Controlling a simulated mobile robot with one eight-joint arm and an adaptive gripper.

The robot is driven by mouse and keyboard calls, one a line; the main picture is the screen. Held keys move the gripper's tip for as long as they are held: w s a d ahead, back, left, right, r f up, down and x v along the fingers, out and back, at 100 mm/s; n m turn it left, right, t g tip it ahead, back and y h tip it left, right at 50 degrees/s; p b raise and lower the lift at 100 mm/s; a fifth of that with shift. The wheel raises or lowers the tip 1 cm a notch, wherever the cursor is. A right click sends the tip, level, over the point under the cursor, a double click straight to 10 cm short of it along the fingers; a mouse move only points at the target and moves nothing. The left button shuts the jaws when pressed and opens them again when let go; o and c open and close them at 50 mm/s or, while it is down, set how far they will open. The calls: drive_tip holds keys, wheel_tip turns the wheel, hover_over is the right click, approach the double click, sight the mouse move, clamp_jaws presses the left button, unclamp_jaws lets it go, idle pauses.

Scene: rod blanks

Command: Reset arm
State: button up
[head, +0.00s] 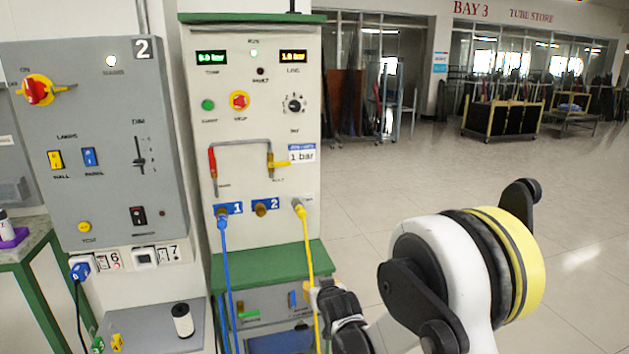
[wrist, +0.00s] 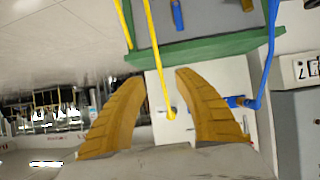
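My gripper (head: 322,297) is in front of the lower part of the grey panel column in the head view, close to the yellow hose (head: 308,250). In the wrist view my gripper (wrist: 159,76) has its two tan fingers spread apart. The yellow hose (wrist: 158,60) shows between them, and the fingers do not close on it. I cannot tell how far beyond the fingertips it lies. The hose's upper end is at the panel's right port (head: 298,203). My arm reaches in from the lower right.
A blue hose (head: 224,270) hangs from port 1, left of the yellow one. A green ledge (head: 270,262) juts out below the ports. A grey switch panel (head: 95,140) stands at left, with a white spool (head: 182,320) below. Open floor (head: 580,240) lies at right.

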drive_tip(key=s+d+r+m+g+h, duration=0.1)
drive_tip(key=s+d+r+g+h, duration=0.1)
drive_tip(key=s+d+r, duration=1.05)
drive_tip(key=s+d+g, duration=0.1)
drive_tip(key=s+d, duration=0.1)
drive_tip(key=s, duration=1)
drive_tip(key=s+d+m+g, duration=0.1)
drive_tip(key=s+d+g, duration=0.1)
drive_tip(key=s, duration=1.1)
drive_tip(key=shift+s+d+r+m+h, duration=0.25)
drive_tip(key=shift+d+r, duration=0.2)
drive_tip(key=shift+d, duration=0.4)
drive_tip(key=shift+w, duration=0.15)
